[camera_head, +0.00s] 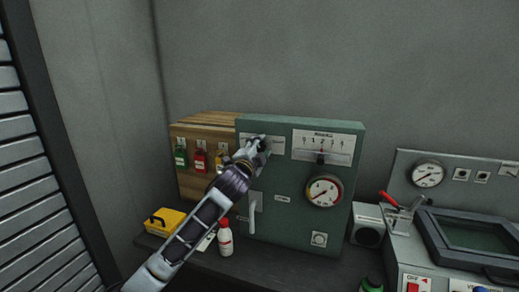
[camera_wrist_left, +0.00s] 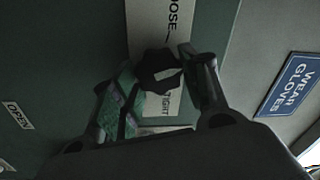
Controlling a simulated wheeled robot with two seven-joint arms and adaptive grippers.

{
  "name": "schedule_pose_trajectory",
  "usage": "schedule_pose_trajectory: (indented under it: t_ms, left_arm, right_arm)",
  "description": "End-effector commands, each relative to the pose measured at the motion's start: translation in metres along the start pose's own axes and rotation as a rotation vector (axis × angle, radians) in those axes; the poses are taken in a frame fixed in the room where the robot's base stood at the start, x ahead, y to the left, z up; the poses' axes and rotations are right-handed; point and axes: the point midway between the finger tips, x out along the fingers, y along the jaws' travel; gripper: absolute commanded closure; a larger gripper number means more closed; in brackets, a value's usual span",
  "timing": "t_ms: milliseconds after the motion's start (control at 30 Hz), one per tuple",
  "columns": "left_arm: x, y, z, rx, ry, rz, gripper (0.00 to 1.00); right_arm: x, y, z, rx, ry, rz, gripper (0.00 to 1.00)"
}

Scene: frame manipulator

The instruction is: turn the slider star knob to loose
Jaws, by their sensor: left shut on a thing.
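The star knob (camera_wrist_left: 155,66) is black and lobed and sits on a pale plate (camera_wrist_left: 172,22) with LOOSE printed on one side and TIGHT on the other, in the left wrist view. My left gripper (camera_wrist_left: 162,82) is shut on the knob, one finger on each side. A light mark shows by the knob's face; I cannot tell which word it points to. In the head view my left gripper (camera_head: 260,146) reaches the upper left of the green cabinet (camera_head: 275,190) and hides most of the knob. My right gripper is not in view.
The cabinet also bears a slider scale (camera_head: 322,142), a round gauge (camera_head: 324,190) and a white handle (camera_head: 253,213). Left of it is a wooden box (camera_head: 195,133) with hanging tags. A white bottle (camera_head: 225,238) and yellow case (camera_head: 163,222) stand on the bench near my arm.

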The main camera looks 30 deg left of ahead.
Motion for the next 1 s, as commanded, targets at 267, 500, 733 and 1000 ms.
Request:
schedule_pose_trajectory:
  t_ms: [267,500,733,1000]
  left_arm:
    - [0.0,0.001,0.0,-0.234,-0.019,0.0,0.79]
    - [0.0,0.0,0.0,-0.431,-0.033,-0.002,0.79]
    - [0.0,0.0,0.0,-0.618,-0.047,-0.004,0.79]
    - [0.001,0.0,0.0,-0.81,-0.062,-0.006,0.79]
  right_arm:
    - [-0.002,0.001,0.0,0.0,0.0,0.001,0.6]
    - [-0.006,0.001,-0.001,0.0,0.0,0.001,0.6]
    - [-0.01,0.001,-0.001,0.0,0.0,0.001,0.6]
    - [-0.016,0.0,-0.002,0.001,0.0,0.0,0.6]
